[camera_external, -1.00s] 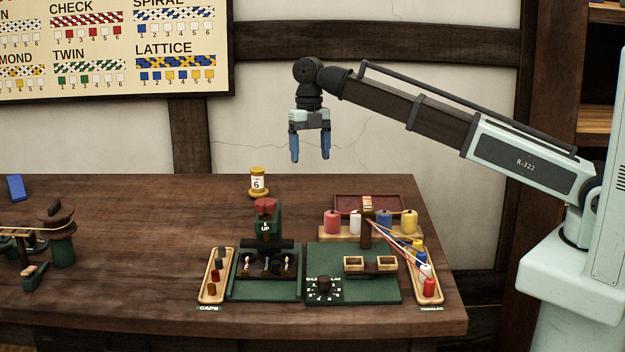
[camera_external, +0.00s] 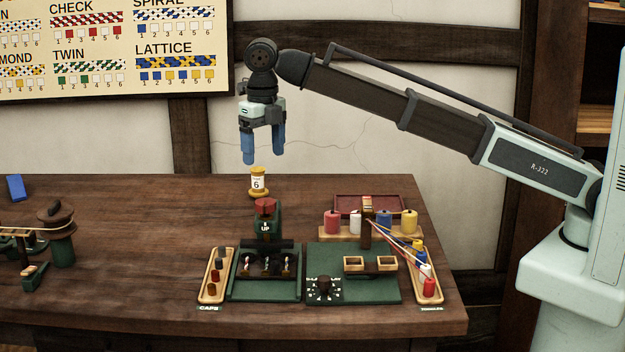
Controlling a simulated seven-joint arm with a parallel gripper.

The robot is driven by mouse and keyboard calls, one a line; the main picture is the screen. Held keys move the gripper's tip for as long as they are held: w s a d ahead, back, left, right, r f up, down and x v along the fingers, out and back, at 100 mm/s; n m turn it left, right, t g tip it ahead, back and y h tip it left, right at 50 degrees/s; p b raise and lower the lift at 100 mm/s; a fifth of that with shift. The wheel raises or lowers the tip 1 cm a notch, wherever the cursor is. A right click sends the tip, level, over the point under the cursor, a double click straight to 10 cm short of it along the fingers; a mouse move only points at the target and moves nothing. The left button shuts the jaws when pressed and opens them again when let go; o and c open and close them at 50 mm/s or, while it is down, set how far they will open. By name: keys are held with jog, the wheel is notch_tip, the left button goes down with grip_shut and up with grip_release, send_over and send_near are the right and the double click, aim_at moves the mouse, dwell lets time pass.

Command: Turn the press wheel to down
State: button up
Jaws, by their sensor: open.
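The press (camera_external: 267,225) is a dark green device on the table, with a red wheel (camera_external: 265,205) on top. A label on its front reads UP. My gripper (camera_external: 263,160) has two blue fingers, apart and pointing down, with nothing between them. It appears above the press wheel in the picture, clear of it. The yellow spool (camera_external: 258,183) marked 6 shows just below the fingers; I cannot tell how far apart they are in depth.
A green base (camera_external: 265,285) with small pegs lies in front of the press. A caps tray (camera_external: 211,290) stands left, a toggles tray (camera_external: 433,292) right. A dial board (camera_external: 375,290) and several coloured spools (camera_external: 332,222) are right. The table's left-middle (camera_external: 140,240) is bare.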

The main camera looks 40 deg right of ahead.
aim_at(266, 201)
notch_tip(266, 201, down, 12)
jog(key=shift+r, duration=0.25)
dwell(0.4)
jog(key=c, duration=1)
jog(key=shift+c, duration=0.2)
